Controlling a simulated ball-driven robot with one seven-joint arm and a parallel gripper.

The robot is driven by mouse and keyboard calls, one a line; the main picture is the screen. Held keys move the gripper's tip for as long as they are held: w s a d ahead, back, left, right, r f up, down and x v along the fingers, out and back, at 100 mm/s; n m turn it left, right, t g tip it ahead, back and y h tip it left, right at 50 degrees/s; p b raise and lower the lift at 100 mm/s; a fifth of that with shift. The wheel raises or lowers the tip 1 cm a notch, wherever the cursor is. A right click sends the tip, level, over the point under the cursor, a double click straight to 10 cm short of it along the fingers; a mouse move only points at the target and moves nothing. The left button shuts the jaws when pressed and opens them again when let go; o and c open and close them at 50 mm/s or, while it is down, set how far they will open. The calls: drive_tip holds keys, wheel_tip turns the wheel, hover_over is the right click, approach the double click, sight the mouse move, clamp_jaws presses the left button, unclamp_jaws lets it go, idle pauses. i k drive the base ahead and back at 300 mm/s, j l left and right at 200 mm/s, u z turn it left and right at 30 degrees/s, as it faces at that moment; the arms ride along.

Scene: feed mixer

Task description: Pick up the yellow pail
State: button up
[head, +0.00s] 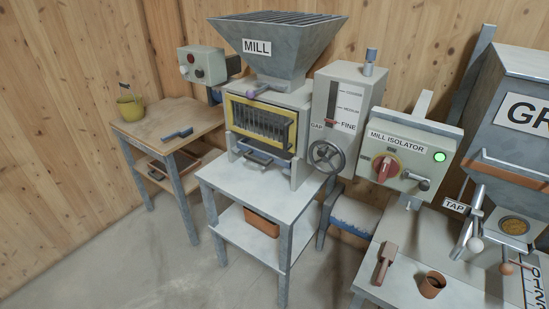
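A small yellow pail (131,108) stands upright near the back left of a brown-topped side table (168,124) at the left. Its thin handle stands up above the rim, and something thin and dark seems to stick up there too. The pail is far from the camera, so its inside is hard to make out. My gripper is not in the picture.
A blue-handled brush (177,134) lies on the same table. The mill (268,125) on its grey stand is right of it. The isolator box (408,158) and a bench with a scoop (386,262) and brown pot (432,284) are further right. The floor (130,265) at front left is clear.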

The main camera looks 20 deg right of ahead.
sight(130, 105)
drive_tip(key=i+j+u, duration=0.55)
drive_tip(key=i, duration=0.5)
drive_tip(key=i+j+u, duration=0.3)
drive_tip(key=i, duration=0.25)
drive_tip(key=i+u, duration=0.25)
drive_tip(key=i, duration=0.3)
